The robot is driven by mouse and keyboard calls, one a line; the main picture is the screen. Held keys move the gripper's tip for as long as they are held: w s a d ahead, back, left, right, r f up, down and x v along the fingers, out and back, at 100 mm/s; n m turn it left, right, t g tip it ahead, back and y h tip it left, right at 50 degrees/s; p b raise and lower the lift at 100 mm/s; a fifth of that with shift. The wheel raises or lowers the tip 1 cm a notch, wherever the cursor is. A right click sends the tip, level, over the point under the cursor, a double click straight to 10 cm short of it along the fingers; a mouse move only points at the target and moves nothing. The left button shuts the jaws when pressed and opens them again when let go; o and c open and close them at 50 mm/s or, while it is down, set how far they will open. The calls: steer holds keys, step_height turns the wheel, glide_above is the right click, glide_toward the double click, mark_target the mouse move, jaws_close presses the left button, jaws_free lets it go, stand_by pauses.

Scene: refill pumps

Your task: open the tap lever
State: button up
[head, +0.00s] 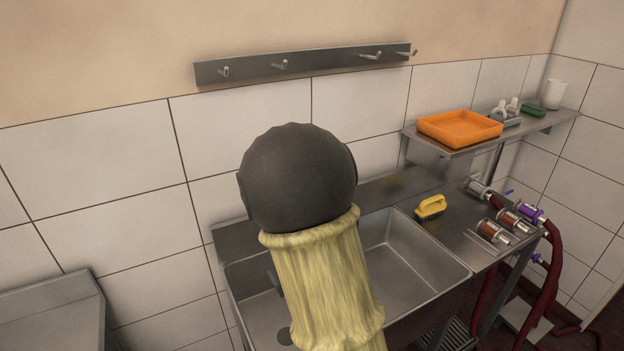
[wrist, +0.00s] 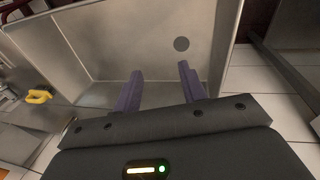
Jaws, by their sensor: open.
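A small blue lever (head: 509,192) shows beside the metal fittings at the right end of the steel counter in the head view. It is too small to tell how it is set, or for certain whether it is the tap lever. My gripper (wrist: 160,82) shows in the wrist view with its two purple fingers apart and nothing between them. In the head view my own arm hides the gripper. The gripper is well to the left of the fittings, over the sink.
A yellow brush (head: 430,207) lies on the counter right of the sink (head: 420,262). Pumps (head: 497,232) and dark red hoses (head: 548,285) crowd the counter's right end. A shelf above holds an orange tray (head: 459,128). A hook rail (head: 320,64) is on the wall.

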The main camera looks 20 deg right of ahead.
steer(key=w+d+r+n+h, duration=0.1)
steer(key=w+d+n+h, duration=0.45)
steer(key=w, duration=0.65)
steer(key=w+a+r+n+t+h, duration=0.1)
steer(key=w+a+r+t+h, duration=0.1)
steer(key=w+r, duration=0.3)
steer(key=w+a+r+n+t+h, duration=0.2)
steer(key=w+a+r+h, duration=0.2)
steer(key=w+r+h, duration=0.1)
steer(key=shift+w+r+p, duration=0.45)
steer(key=shift+r, duration=0.45)
steer(key=shift+d, duration=0.1)
steer(key=p+x, duration=0.5)
steer(key=x, duration=1.1)
steer(key=shift+w+d, duration=0.1)
steer(key=shift+w, duration=0.05)
steer(key=shift+w+d+f, duration=0.2)
steer(key=shift+d, duration=0.35)
